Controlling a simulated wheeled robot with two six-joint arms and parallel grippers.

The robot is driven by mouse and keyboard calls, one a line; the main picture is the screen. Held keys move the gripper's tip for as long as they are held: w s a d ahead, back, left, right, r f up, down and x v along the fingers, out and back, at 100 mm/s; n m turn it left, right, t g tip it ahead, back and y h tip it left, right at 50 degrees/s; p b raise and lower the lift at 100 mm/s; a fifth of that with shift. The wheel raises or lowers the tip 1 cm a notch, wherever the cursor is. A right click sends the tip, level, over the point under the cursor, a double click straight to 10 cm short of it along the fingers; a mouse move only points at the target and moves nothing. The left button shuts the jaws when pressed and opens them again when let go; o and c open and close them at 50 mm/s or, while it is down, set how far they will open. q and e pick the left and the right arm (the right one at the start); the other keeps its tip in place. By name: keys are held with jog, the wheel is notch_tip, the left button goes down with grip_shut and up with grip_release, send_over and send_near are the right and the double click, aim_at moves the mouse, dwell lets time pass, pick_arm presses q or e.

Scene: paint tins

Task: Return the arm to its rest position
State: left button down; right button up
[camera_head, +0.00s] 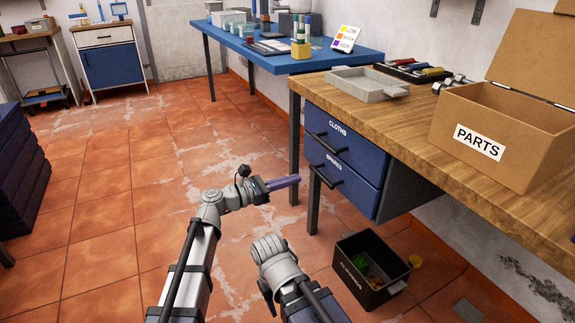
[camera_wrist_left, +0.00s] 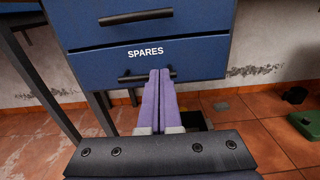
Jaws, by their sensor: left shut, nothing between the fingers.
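My left gripper (camera_head: 296,180) is stretched out over the floor, left of the drawer unit. Its two purple fingers are shut together with nothing between them; they also show in the left wrist view (camera_wrist_left: 159,75). There they cover part of the lower handle (camera_wrist_left: 135,78) of the blue SPARES drawer (camera_wrist_left: 100,65). In the head view the fingertips look apart from that drawer (camera_head: 345,180). The CLOTHS drawer (camera_head: 340,143) sits above it, and both look shut. Part of my right arm shows at the bottom middle; its gripper is not visible.
A wooden workbench (camera_head: 415,112) holds a grey tray (camera_head: 365,84) and an open PARTS box (camera_head: 490,150). A black crate (camera_head: 395,288) with small items stands on the floor below. A blue table (camera_head: 260,48) stands behind.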

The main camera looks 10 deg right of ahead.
pick_arm(q)
jog(key=s+a+f+m+g+y, duration=0.2)
jog(key=s+a+f+m+y, duration=0.25)
jog(key=f+m, duration=0.2)
jog(key=s+a+f+m+g+y, duration=0.1)
jog(key=s+a+f+m+y, duration=0.4)
jog(key=f, duration=0.3)
jog(key=s+a+f+m+g+y, duration=0.1)
jog(key=s+a+f+m+y, duration=0.15)
jog(key=a, duration=0.45)
jog(key=s+a+f+m+y, duration=0.2)
jog(key=s+a+m+y, duration=0.15)
jog(key=a, duration=0.25)
jog(key=s+a+f+m+g+y, duration=0.1)
jog(key=s+a+f+m+y, duration=0.2)
jog(key=a, duration=0.4)
jog(key=s+d+r+m+p, duration=0.55)
jog(key=d+r+p, duration=0.3)
jog(key=d, duration=0.25)
notch_tip(320, 180, up, 38)
jog(key=p, duration=3.7)
jog(key=shift+s+n+g, duration=0.15)
jog(key=shift+n+g, duration=0.25)
jog(key=shift+d, duration=0.1)
